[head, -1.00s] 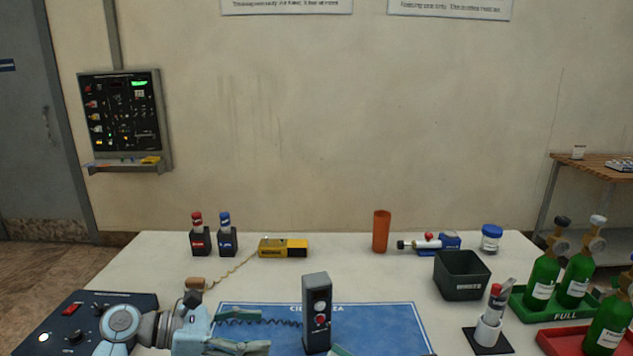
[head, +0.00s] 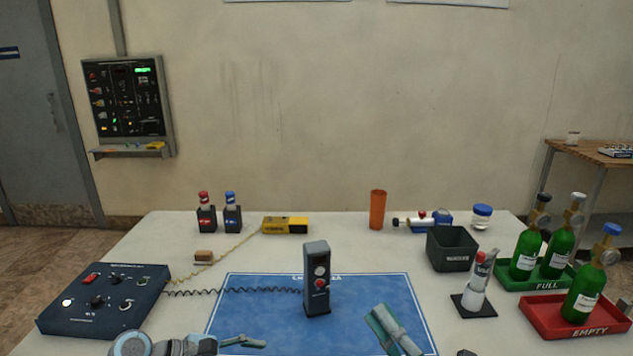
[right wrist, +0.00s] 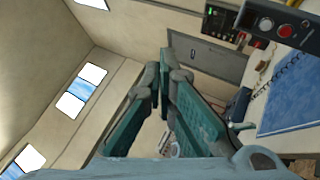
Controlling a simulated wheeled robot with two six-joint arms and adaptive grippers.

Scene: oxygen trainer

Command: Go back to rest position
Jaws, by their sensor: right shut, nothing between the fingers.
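My right gripper (head: 381,314) shows in the head view at the lower right of the blue mat (head: 262,318). Its teal fingers are shut and hold nothing; they also show shut in the right wrist view (right wrist: 165,58). My left gripper (head: 254,343) lies low at the mat's front left edge, its fingers pointing right. Its arm is mostly below the picture, and I cannot tell whether its fingers are apart.
A grey upright call box (head: 317,280) stands on the mat between the grippers. A dark control box (head: 104,299) is at left. A white holder (head: 473,300), a dark bin (head: 452,249) and green cylinders (head: 526,254) in trays stand at right.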

